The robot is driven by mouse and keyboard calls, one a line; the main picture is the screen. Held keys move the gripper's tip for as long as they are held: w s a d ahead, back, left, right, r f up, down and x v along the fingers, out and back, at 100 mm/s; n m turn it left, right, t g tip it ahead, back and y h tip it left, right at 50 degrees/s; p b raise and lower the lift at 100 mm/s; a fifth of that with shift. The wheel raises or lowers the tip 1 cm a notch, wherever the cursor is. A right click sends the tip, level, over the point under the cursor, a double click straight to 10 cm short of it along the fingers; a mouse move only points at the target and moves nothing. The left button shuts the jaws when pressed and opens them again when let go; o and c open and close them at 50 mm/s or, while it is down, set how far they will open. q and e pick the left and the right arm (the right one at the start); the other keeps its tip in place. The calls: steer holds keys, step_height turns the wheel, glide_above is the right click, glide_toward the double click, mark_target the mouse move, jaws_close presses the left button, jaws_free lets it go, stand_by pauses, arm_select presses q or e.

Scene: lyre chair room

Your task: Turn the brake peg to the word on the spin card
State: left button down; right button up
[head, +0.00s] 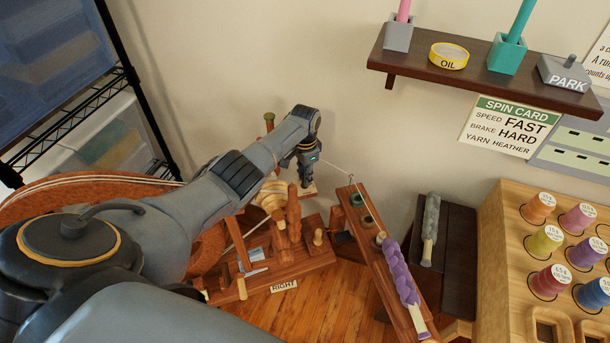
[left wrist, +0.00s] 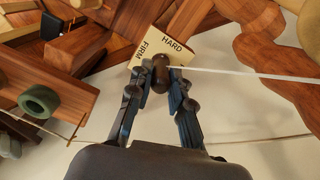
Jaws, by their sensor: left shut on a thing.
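The brake peg (left wrist: 161,72) is a dark brown wooden knob in the left wrist view. It stands on a cream plate (left wrist: 150,46) with the words FIRM and HARD showing; any other words are hidden. My left gripper (left wrist: 160,84) is shut on the peg, one finger on each side. Which word the peg points to I cannot tell. The spin card (head: 507,127) on the wall reads SPEED FAST, BRAKE HARD, YARN HEATHER. My right gripper is not in view.
A white strand runs close by the peg in the left wrist view. A wooden bar (head: 372,240) with a purple yarn roll (head: 400,275) stands right of the wheel. A dark shelf (head: 470,75) overhangs at upper right. A spool rack (head: 520,250) stands far right.

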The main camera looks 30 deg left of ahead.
arm_select(q)
steer(key=c, duration=1.2)
jaws_free()
steer(key=shift+r, duration=0.15)
step_height(320, 180, up, 12)
steer(key=shift+f, duration=0.15)
